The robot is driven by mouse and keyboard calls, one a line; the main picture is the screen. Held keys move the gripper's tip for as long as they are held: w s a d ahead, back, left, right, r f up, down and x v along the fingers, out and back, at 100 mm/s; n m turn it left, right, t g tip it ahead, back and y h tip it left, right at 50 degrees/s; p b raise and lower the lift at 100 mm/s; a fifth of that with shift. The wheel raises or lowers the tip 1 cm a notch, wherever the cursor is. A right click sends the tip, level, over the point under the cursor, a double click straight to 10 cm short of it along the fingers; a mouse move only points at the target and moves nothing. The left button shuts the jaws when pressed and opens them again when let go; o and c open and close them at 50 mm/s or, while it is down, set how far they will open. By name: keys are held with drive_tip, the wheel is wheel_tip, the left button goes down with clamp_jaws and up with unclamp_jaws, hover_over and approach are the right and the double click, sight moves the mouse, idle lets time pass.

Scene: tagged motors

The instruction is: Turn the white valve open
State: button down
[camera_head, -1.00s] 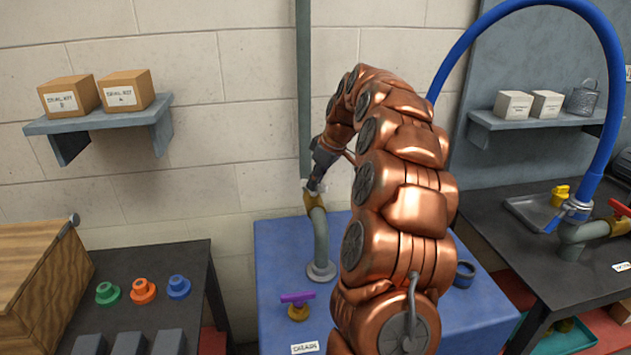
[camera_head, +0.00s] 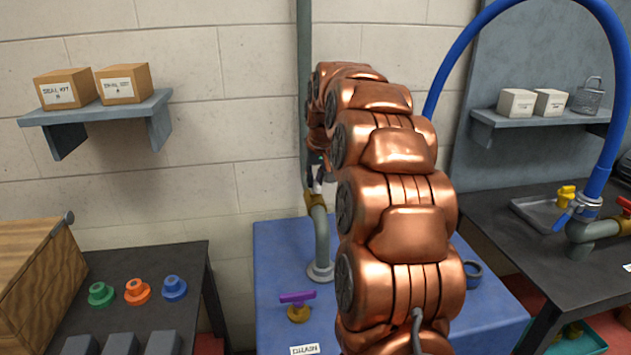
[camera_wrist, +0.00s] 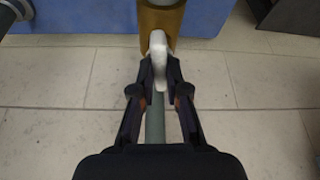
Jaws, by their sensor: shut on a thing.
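The white valve handle (camera_wrist: 158,60) shows in the wrist view, reaching from a brass valve body (camera_wrist: 162,18) toward me. My gripper (camera_wrist: 159,68) is shut on the handle, with one dark finger on each side. In the head view the brass valve body (camera_head: 316,199) sits on top of a grey pipe (camera_head: 321,240) that rises from the blue bench (camera_head: 275,250). My gripper (camera_head: 317,176) is just above the valve body there, small and partly hidden by my copper arm. How far the handle is turned is hard to tell.
A purple-handled valve (camera_head: 298,304) stands at the front of the blue bench, left of my arm. A dark blue ring (camera_head: 472,268) lies to the right. A black table (camera_head: 180,258) is at left, and a blue hose (camera_head: 606,150) arches at right.

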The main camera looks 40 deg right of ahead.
drive_tip(key=shift+m, duration=0.5)
drive_tip(key=c, duration=1.2)
unclamp_jaws()
drive_tip(key=v, duration=1.2)
drive_tip(key=shift+w+a+r, duration=0.1)
drive_tip(key=shift+w+a, duration=0.1)
drive_tip(key=shift+a, duration=0.05)
